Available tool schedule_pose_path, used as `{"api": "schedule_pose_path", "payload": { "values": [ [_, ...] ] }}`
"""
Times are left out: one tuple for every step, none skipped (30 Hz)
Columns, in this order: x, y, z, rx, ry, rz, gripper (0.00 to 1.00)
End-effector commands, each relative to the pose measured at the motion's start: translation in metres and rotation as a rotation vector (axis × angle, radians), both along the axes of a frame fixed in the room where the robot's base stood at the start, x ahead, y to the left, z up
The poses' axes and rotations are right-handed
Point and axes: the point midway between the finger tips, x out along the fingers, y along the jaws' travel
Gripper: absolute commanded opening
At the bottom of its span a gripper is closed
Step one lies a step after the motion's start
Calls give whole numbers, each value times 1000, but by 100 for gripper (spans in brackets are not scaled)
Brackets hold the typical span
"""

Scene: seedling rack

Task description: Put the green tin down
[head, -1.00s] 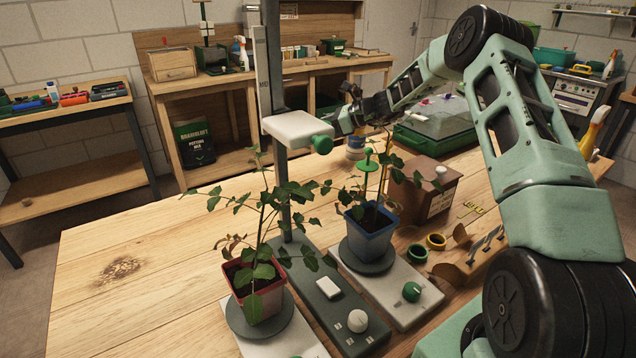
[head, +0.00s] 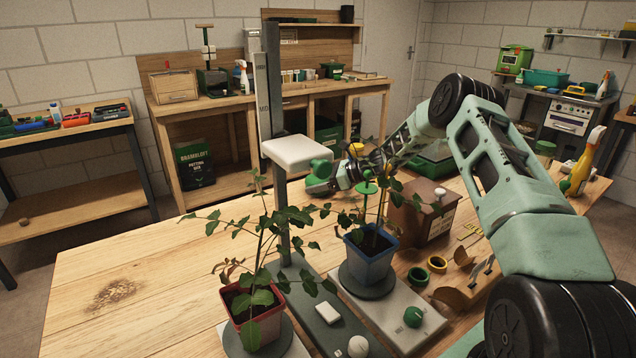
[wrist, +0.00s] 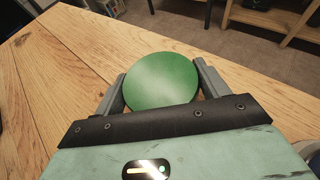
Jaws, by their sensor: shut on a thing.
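The green tin (wrist: 160,80) shows in the wrist view as a round green disc, seen from its end. It sits between the two fingers of my gripper (wrist: 158,76), which are shut on it. Bare wooden tabletop lies beyond it; whether the tin touches the wood I cannot tell. In the head view my gripper (head: 322,185) is low over the far part of the table, behind the stand's white head and the plants.
A red pot (head: 256,315) and blue pot (head: 370,258) hold leafy plants. A brown box (head: 415,220) stands right. The table's left side (head: 150,260) is clear.

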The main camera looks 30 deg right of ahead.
Motion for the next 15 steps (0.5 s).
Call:
{"api": "schedule_pose_path", "payload": {
  "values": [
    [0, 0, 0, 1, -1, 0, 48],
    [0, 0, 0, 1, -1, 0, 48],
    [0, 0, -1, 1, -1, 0, 48],
    [0, 0, -2, 1, 0, 0, 48],
    [0, 0, -3, 1, 0, 0, 48],
    [0, 0, -2, 1, 1, 0, 82],
    [0, 0, -2, 1, 1, 0, 90],
    [0, 0, -2, 1, 1, 0, 95],
    [0, 0, -2, 1, 1, 0, 95],
    [0, 0, -2, 1, 1, 1, 95],
    [0, 0, -2, 1, 1, 1, 95],
    [0, 0, -2, 1, 1, 1, 95],
    [0, 0, -2, 1, 1, 0, 95],
    [0, 0, -2, 1, 1, 1, 95],
    [0, 0, -2, 1, 1, 0, 95]
  ]
}}
